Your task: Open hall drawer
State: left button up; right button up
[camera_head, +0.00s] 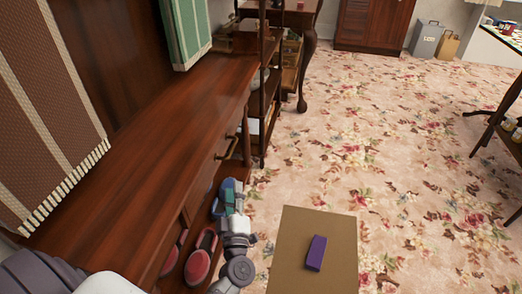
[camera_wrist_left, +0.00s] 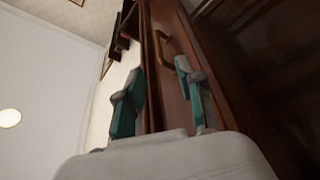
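The hall cabinet (camera_head: 165,120) is dark reddish wood and runs along the left of the head view. A brass handle (camera_head: 228,147) sits on its drawer front near the far end. The drawer looks shut, with no gap that I can make out. My left gripper (camera_head: 230,192) is below and nearer than this handle, apart from it, beside the cabinet front. In the left wrist view the handle (camera_wrist_left: 163,48) shows beyond the two teal-padded fingers (camera_wrist_left: 160,92), which are spread with nothing between them. My right gripper is out of view.
Red shoes (camera_head: 201,257) stand on the cabinet's low shelf. A tan flat-topped surface (camera_head: 295,225) with a purple block (camera_head: 316,254) is at bottom centre. A shelf rack (camera_head: 263,100) stands past the cabinet. The flowered carpet (camera_head: 370,130) is mostly clear.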

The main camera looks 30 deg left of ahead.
aim_at(231, 149)
pick_arm(q)
jog(key=x, duration=0.4)
jog(key=b+x, duration=0.1)
jog(key=x, duration=0.9)
jog(key=shift+a+r, duration=0.15)
jog(key=shift+r, duration=0.15)
jog(key=shift+s, duration=0.1)
grip_shut()
jog(key=shift+n, duration=0.3)
